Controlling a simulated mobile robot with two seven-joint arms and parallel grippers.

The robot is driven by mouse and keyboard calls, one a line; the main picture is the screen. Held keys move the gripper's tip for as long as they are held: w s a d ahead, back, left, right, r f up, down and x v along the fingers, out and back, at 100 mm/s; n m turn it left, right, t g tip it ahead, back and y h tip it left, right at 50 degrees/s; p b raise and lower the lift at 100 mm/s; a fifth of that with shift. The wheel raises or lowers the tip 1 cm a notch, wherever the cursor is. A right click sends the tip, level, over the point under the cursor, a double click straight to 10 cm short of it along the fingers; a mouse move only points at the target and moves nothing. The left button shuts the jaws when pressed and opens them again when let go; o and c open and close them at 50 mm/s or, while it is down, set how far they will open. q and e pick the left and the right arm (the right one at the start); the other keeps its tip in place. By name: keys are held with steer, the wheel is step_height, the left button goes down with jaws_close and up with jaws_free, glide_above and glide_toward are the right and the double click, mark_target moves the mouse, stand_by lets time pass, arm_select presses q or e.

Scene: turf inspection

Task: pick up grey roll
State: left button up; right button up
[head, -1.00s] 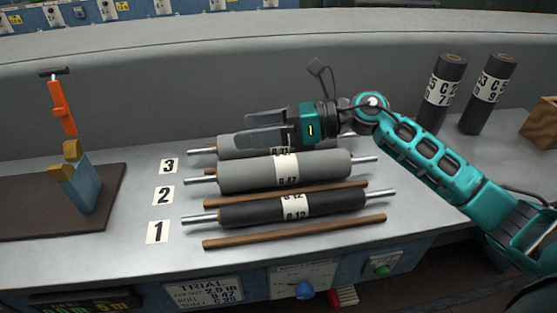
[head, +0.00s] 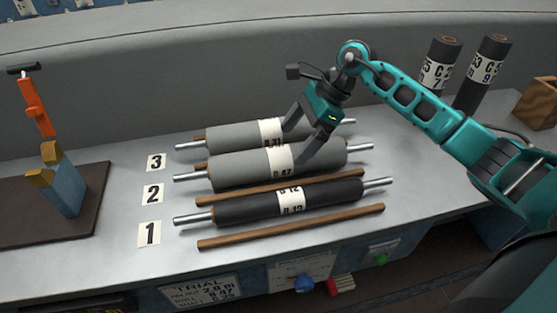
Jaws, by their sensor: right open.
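Two grey rolls with metal end shafts lie on the bench. The middle grey roll (head: 233,171), with a white label reading 47, lies beside the number 2 card. The back grey roll (head: 230,136) lies beside the number 3 card. My right gripper (head: 295,147) is open and points down at the middle grey roll, just right of its label. One finger is towards the gap behind this roll, the other over its front part. I cannot tell whether they touch it. The gripper hides part of both grey rolls. My left gripper is not in view.
A black roll (head: 250,205) lies in front, beside the number 1 card, between wooden strips. Two black rolls stand upright at the back right (head: 440,63) (head: 484,75). A blue block with an orange-handled tool (head: 38,108) stands on a dark mat at left.

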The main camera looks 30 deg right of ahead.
mark_target(286, 149)
steer(key=x, duration=0.5)
steer(key=shift+a+f, duration=0.2)
steer(key=shift+a, duration=0.1)
steer(key=shift+c, duration=0.4)
jaws_close()
steer(key=shift+r, duration=0.2)
